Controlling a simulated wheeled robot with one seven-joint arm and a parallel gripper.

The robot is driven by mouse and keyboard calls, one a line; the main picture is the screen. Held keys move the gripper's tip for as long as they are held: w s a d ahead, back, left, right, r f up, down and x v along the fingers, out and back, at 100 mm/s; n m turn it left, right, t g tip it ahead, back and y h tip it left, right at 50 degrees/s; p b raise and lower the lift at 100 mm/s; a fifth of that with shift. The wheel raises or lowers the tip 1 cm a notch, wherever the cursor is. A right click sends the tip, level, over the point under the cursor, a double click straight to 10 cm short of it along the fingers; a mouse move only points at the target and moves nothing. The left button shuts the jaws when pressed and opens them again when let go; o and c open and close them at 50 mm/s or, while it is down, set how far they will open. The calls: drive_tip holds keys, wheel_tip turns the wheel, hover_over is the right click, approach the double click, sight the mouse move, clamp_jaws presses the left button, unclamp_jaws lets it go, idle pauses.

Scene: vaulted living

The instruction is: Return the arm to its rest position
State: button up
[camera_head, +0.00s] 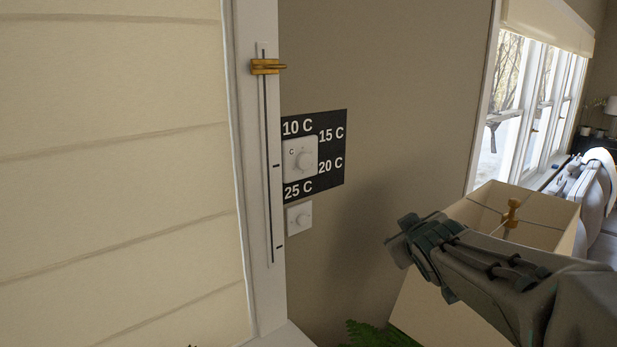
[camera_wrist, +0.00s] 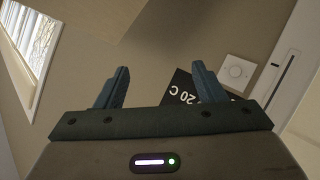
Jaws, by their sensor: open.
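My gripper shows in the wrist view (camera_wrist: 160,88) with its two blue-grey fingers spread apart and nothing between them. In the head view my arm reaches in from the lower right, and its end (camera_head: 398,238) is in front of the lampshade and right of the wall dials. Which way the fingertips point is hard to tell in the head view. The gripper is apart from the wall and the dials.
A cream lampshade (camera_head: 540,212) stands close behind my arm. Fern leaves (camera_head: 375,335) show below.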

drive_tip(key=s+a+f+m+g, duration=0.1)
drive_tip(key=s+f+g, duration=0.2)
drive_tip(key=s, duration=0.4)
drive_tip(key=s+a+f+m+g+y, duration=0.1)
drive_tip(key=s+a+f+m+g, duration=0.1)
drive_tip(key=s+f, duration=0.4)
drive_tip(key=s+a+f+m+g, duration=0.1)
drive_tip(key=s+f+g, duration=0.4)
drive_tip(key=s, duration=0.5)
drive_tip(key=shift+s+a+m, duration=0.25)
drive_tip(key=shift+a+m, duration=0.05)
drive_tip(key=shift+m, duration=0.4)
drive_tip(key=shift+f, duration=0.1)
